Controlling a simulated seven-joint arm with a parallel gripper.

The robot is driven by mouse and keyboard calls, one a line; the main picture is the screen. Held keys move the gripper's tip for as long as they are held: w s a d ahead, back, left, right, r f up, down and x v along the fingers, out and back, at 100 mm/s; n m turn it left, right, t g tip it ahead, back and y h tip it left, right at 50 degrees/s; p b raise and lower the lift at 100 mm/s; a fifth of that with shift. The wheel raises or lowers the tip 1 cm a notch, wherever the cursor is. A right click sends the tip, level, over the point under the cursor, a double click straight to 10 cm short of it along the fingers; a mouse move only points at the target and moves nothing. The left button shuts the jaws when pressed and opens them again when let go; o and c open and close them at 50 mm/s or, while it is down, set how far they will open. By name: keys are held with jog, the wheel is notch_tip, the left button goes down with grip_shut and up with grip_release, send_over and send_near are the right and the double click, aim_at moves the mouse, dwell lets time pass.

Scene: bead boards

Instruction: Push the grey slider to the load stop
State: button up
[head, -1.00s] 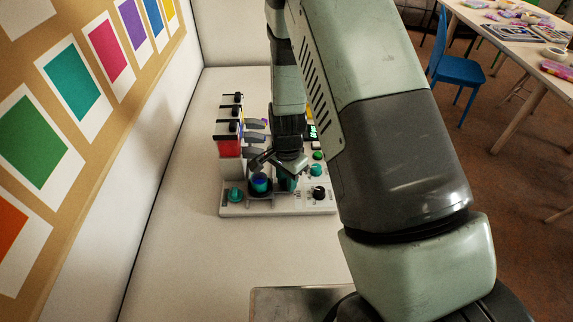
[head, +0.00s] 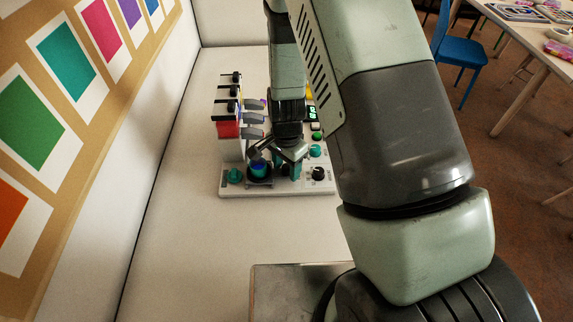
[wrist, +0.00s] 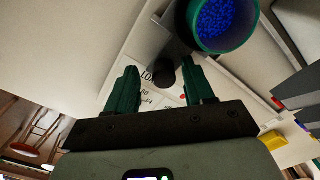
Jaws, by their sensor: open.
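A green cup full of blue beads (head: 258,168) stands at the front of the white bead board (head: 205,190). It also shows large at the top of the wrist view (wrist: 222,22). A dark grey plate under the cup, apparently the grey slider (head: 262,183), is partly covered by the cup. My gripper (head: 293,172) is just right of the cup, low over the board. In the wrist view my gripper (wrist: 161,68) has its two green fingers apart. A short dark post (wrist: 164,72) shows between them; I cannot tell whether either finger touches it. Printed lettering lies beside it, partly hidden.
A rack with red contents (head: 228,129) and grey levers stands at the board's back left. A teal knob (head: 234,176) is at front left. A black knob (head: 318,173) and green button (head: 316,136) are on the right. The table left of the board is clear.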

jog(key=shift+r, duration=0.1)
notch_tip(320, 180, up, 11)
dwell(0.4)
dwell(0.3)
jog(key=s+d+r+n+t+y, duration=0.1)
jog(key=s+d+r+n, duration=0.15)
jog(key=r, duration=0.75)
jog(key=s+d+r+n+t, duration=0.2)
jog(key=s+r, duration=0.1)
jog(key=r, duration=0.7)
jog(key=s+d+r+n+t, duration=0.1)
jog(key=s+d+r+n, duration=0.1)
jog(key=s+r, duration=0.2)
jog(key=s+d+r+n+t+h, duration=0.1)
jog(key=s+d+r+n, duration=0.1)
jog(key=s, duration=0.8)
notch_tip(320, 180, up, 3)
jog(key=shift+d+f+n+t, duration=0.1)
jog(key=shift+d+n+t, duration=0.2)
jog(key=shift+d+n, duration=0.15)
